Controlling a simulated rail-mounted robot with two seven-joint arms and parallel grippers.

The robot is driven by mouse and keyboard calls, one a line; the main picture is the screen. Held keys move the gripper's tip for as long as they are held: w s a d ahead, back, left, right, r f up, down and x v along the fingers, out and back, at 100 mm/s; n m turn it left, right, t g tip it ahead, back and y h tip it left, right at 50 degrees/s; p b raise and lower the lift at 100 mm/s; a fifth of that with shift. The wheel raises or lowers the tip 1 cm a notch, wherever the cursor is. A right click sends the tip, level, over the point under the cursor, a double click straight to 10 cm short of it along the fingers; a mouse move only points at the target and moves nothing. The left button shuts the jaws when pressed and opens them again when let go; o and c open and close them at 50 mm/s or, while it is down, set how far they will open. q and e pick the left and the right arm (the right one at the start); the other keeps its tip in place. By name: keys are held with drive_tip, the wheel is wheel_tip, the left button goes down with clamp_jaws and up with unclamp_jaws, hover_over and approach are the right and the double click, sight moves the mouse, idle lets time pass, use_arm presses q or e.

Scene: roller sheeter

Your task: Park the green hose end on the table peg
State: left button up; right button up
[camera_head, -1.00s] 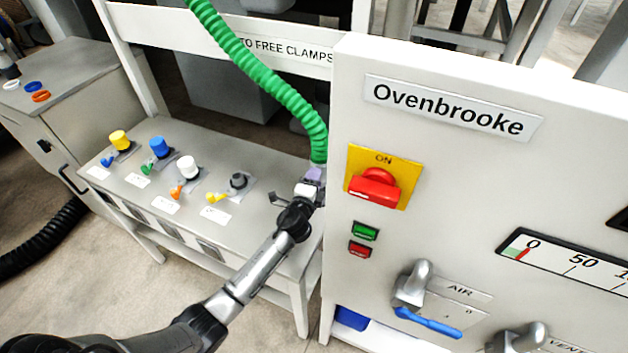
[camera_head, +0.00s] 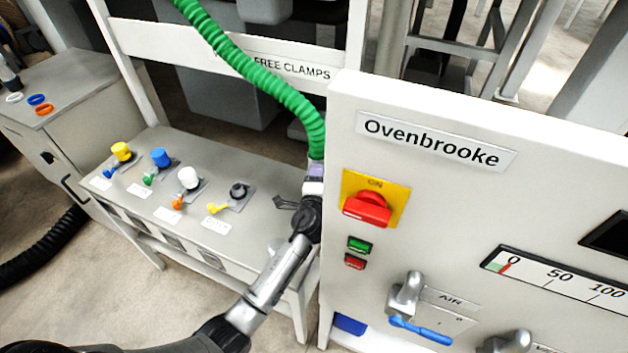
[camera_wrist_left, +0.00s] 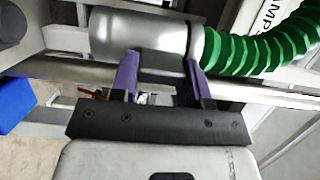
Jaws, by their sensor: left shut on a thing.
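The green hose (camera_head: 262,80) hangs down from the top of the head view to my left gripper (camera_head: 314,180), beside the left edge of the white panel. In the left wrist view, the purple fingers of my left gripper (camera_wrist_left: 160,80) are shut on the silver hose end (camera_wrist_left: 145,32). The ribbed green hose (camera_wrist_left: 265,48) leaves it to the right. The hose end lies crosswise over the fingers. It is held above the right end of the grey table (camera_head: 270,165). I cannot make out the table peg. My right gripper is not in view.
Ports with yellow, blue, white and black caps (camera_head: 238,190) stand along the table, with small coloured levers. The white Ovenbrooke panel (camera_head: 440,230) rises close on the right, with a red switch (camera_head: 368,207) and an air valve (camera_head: 407,295). Left of the table stands a grey cabinet (camera_head: 75,120).

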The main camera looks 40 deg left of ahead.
use_arm(q)
drive_tip(key=shift+a+f+b, duration=0.1)
drive_tip(key=shift+f+b, duration=0.2)
wheel_tip(320, 180, down, 7)
drive_tip(key=b, duration=0.6)
drive_tip(key=shift+f+b, duration=0.1)
drive_tip(key=shift+b, duration=0.2)
drive_tip(key=shift+f, duration=0.1)
idle(1.0)
drive_tip(key=shift+f+b, duration=0.3)
drive_tip(key=shift+b, duration=0.15)
drive_tip(key=shift+f+b, duration=0.35)
drive_tip(key=shift+f, duration=0.3)
